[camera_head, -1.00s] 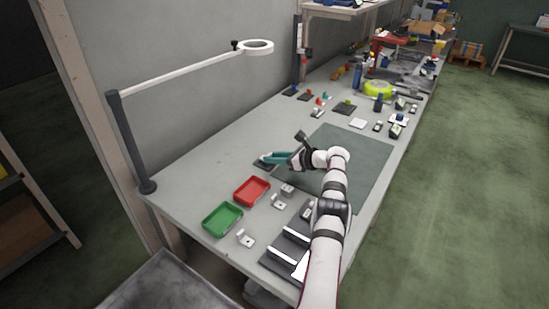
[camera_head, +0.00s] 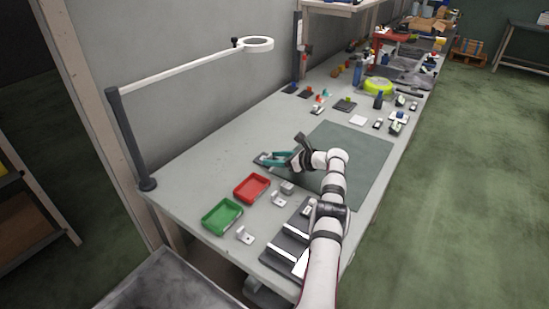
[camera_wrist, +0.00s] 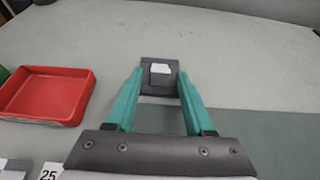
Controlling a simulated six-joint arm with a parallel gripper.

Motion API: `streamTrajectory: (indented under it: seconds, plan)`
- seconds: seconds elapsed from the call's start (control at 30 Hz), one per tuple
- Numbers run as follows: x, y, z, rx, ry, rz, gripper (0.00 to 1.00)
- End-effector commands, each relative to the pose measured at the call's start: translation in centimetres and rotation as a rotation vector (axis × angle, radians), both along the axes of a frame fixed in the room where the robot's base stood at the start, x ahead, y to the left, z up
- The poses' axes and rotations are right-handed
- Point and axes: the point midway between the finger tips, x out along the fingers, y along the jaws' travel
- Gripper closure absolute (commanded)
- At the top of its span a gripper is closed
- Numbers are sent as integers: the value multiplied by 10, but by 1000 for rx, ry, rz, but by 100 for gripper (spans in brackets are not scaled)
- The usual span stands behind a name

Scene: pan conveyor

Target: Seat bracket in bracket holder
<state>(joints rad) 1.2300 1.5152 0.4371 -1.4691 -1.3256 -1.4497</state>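My gripper (camera_head: 268,159) is open, low over the bench near the left edge of the dark green mat. Its two teal fingers (camera_wrist: 160,73) are spread in the wrist view. Between and just beyond the fingertips is a dark grey square base (camera_wrist: 160,91), which looks like the bracket holder. A small block with a whitish top and grey sides (camera_wrist: 161,69) stands in it. I cannot tell whether this is the seated bracket or part of the holder. The fingers show a gap to the block. In the head view the fingers partly hide the base.
A red tray (camera_head: 251,187) and a green tray (camera_head: 221,216) stand nearer on the bench. Light angled pieces (camera_head: 245,235) (camera_head: 279,200) lie beside them. A dark slotted fixture (camera_head: 285,250) is at the near end. The mat (camera_head: 350,150) is bare.

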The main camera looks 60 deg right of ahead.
Motion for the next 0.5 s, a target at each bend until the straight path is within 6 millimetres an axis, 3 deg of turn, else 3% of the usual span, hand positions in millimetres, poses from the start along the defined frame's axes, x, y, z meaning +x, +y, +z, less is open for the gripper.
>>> streamTrajectory:
  seconds: [0.33, 0.5]
  plan:
    - [-1, 0, 1, 0, 0, 0, 37]
    - [-16, -1, 7, 1, 1, -3, 37]
